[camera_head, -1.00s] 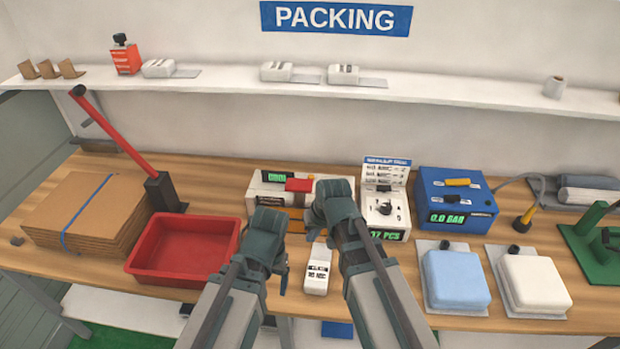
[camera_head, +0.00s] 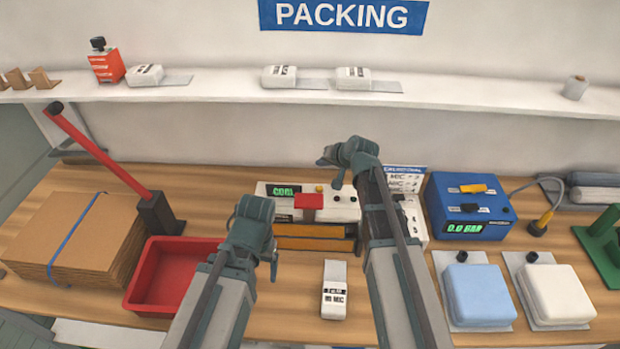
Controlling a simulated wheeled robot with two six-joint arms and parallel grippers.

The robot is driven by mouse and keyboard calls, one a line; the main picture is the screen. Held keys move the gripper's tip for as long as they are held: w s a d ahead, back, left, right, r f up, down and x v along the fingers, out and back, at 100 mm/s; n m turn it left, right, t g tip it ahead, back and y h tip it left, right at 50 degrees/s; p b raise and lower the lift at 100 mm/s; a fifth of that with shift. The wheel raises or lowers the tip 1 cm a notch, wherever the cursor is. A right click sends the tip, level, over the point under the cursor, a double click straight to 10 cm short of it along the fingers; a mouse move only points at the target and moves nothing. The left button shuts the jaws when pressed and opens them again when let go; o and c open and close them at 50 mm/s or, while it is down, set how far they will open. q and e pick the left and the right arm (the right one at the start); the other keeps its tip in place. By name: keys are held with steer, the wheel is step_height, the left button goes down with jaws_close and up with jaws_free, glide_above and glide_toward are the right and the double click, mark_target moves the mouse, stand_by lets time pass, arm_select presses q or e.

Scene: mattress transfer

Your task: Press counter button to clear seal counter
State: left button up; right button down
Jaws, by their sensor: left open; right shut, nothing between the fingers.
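The white sealer box (camera_head: 345,212) stands at the back middle of the bench. It has a green-lit counter display (camera_head: 287,191), a red block (camera_head: 308,202) on its front top, and small buttons (camera_head: 337,199) on its right part. The display digits are too small to read surely. My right gripper (camera_head: 335,172) is shut and empty, raised in front of the wall above the right part of the sealer in the picture. My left gripper (camera_head: 270,262) is open and empty, in front of the sealer's left end. The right arm covers much of the dial unit (camera_head: 413,222).
A red tray (camera_head: 160,280) and strapped cardboard stack (camera_head: 75,240) lie left, by a red lever (camera_head: 95,150). A white labelled packet (camera_head: 334,290) lies in front of the sealer. A blue gauge box (camera_head: 470,207) and two pads (camera_head: 477,292) stand right.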

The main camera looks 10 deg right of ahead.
arm_select(q)
steer(key=shift+w+a, duration=0.1)
steer(key=shift+w, duration=0.1)
arm_select(e)
steer(key=shift+w+a, duration=0.1)
steer(key=shift+w, duration=0.15)
arm_select(q)
step_height(320, 180, down, 9)
steer(key=b, duration=0.8)
steer(key=shift+r+b, duration=0.15)
steer(key=shift+b, duration=0.25)
arm_select(e)
glide_toward(317, 187)
steer(key=w+f, duration=0.1)
steer(key=w+a, duration=0.1)
steer(key=w, duration=0.1)
steer(key=w+a+f, duration=0.1)
steer(key=w, duration=0.1)
steer(key=shift+f, duration=0.3)
steer(key=shift+f, duration=0.1)
arm_select(q)
steer(key=shift+f+b, duration=0.4)
arm_select(e)
steer(key=shift+f, duration=0.3)
